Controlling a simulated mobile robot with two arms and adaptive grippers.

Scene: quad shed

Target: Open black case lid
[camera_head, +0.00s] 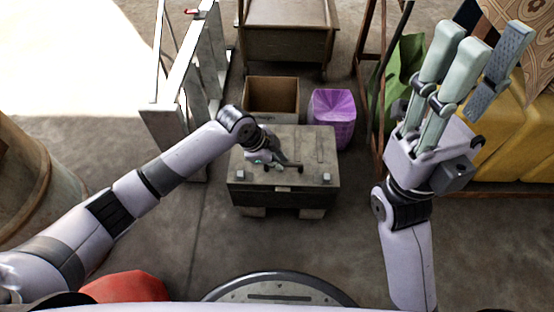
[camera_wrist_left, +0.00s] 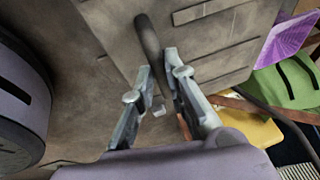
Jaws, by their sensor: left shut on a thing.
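The black case (camera_head: 285,201) stands on the floor ahead, a dark, worn box with two light latches on its front. Its lid (camera_head: 312,150) looks shut in the head view. A dark curved handle (camera_wrist_left: 150,42) runs between the fingers of my left gripper (camera_wrist_left: 157,72) in the left wrist view. My left gripper (camera_head: 278,163) is at the top of the case and shut on this handle. The fingers hide part of it. My right gripper (camera_head: 478,55) is raised at the right, open and empty, well away from the case.
Behind the case are an open brown box (camera_head: 271,98) and a purple container (camera_head: 334,115). A metal ladder (camera_head: 172,110) stands to the left, with a round barrel (camera_head: 35,190) at the far left. Yellow containers (camera_head: 507,145) are at the right. The floor before the case is clear.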

